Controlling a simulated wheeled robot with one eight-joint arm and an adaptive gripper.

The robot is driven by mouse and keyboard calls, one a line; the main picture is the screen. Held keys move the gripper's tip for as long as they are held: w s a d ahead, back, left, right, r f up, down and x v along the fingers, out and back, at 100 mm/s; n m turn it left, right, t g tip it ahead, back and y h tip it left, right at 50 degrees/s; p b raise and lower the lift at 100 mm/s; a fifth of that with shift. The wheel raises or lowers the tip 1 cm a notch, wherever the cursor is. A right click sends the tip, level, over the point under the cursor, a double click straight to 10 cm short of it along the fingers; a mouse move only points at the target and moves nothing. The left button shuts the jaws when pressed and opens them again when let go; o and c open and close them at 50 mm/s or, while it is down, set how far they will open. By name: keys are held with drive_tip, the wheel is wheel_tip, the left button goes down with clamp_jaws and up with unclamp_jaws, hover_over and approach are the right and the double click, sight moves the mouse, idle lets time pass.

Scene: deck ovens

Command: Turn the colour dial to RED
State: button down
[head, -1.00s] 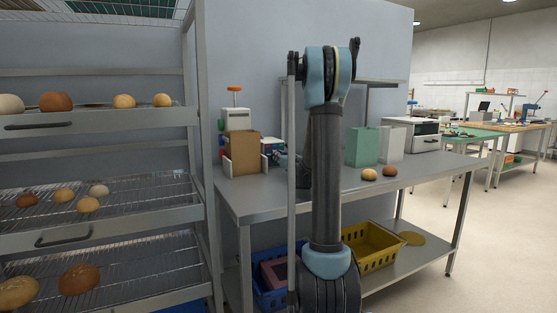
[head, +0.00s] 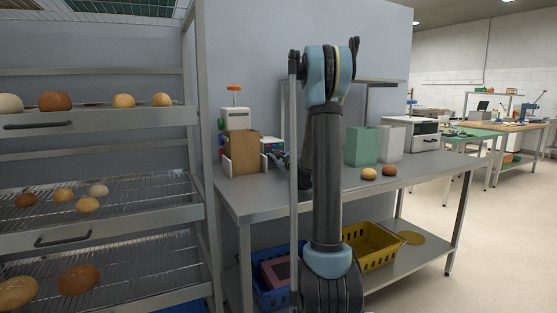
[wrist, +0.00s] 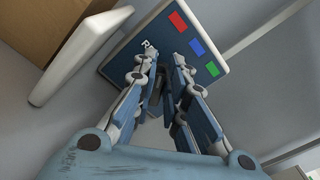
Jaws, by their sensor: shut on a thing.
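The dial panel (wrist: 205,75) is a dark blue plate with a pale rim. In the wrist view it bears a red patch (wrist: 178,21), a blue patch (wrist: 197,47) and a green patch (wrist: 212,69). A letter like R shows near its left side. My gripper (wrist: 163,75) has its two fingers against the panel, shut on the dark dial (wrist: 162,97), which shows only partly between them. Which colour the dial points at cannot be told. In the head view the panel (head: 272,145) is small, with my gripper (head: 279,158) at it, partly hidden by my arm.
A brown box (head: 243,148) in a white holder stands left of the panel on the steel table (head: 300,205). A green box (head: 362,146), a white box (head: 391,144) and two buns (head: 379,173) are to the right. A bread rack (head: 95,220) stands at the left.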

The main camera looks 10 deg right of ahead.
drive_tip(key=shift+s+a+f+n, duration=0.1)
drive_tip(key=shift+f+n, duration=0.05)
drive_tip(key=shift+n, duration=0.75)
drive_tip(key=shift+a+f+n, duration=0.1)
drive_tip(key=shift+n, duration=0.8)
drive_tip(key=c, duration=1.6)
unclamp_jaws()
drive_tip(key=v, duration=1.2)
